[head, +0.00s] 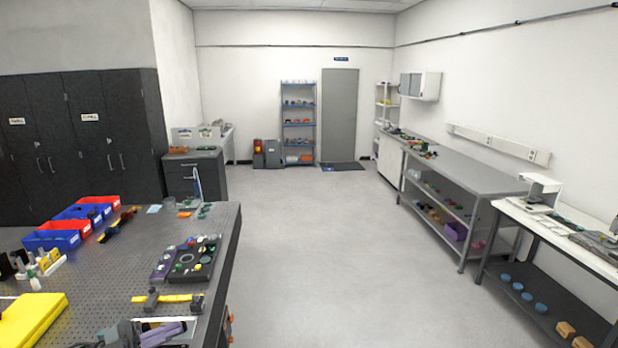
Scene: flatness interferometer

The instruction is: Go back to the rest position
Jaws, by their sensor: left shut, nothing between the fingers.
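The bottom edge of the picture cuts off much of my arm. My right gripper is not in view.
On the bench are a yellow case (30,318), red and blue bins (52,240), a dark tray of round parts (187,258) and a yellow-and-black tool (168,298). Dark cabinets (85,140) stand behind. The floor (325,250) is clear; a grey workbench (460,178) stands right.

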